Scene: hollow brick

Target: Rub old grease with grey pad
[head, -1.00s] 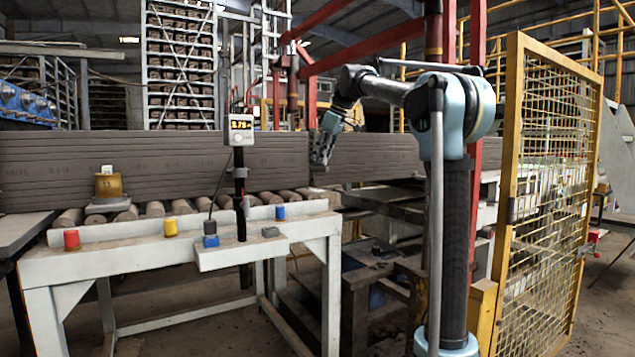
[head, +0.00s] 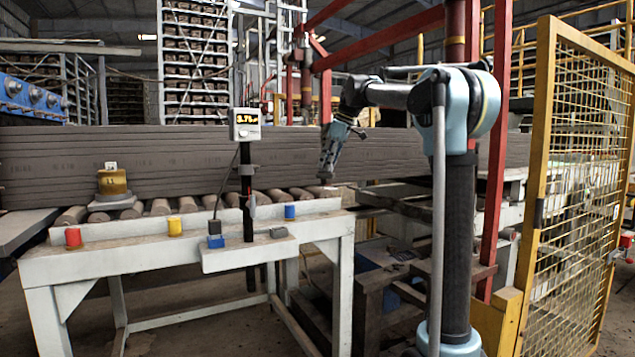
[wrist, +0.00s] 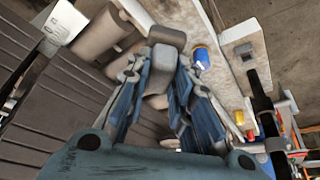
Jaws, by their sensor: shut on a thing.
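My gripper (wrist: 165,60) is shut on a grey block (wrist: 165,38), which looks like the grey pad, at its fingertips. In the head view my gripper (head: 325,178) points down over the right end of the roller bed, close above the rollers near the white rail. The pad is too small there to make out, and whether it touches anything cannot be told. A second small grey block (head: 278,232) lies on the white shelf and also shows in the wrist view (wrist: 244,50). I cannot clearly make out the old grease.
Dark grey slabs (head: 120,150) stand behind the rollers (head: 160,207). The white bench (head: 120,258) carries red (head: 73,238), yellow (head: 175,226) and blue (head: 290,211) cylinders. A black post with a display (head: 245,125) rises at the shelf. A yellow mesh fence (head: 575,200) is on the right.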

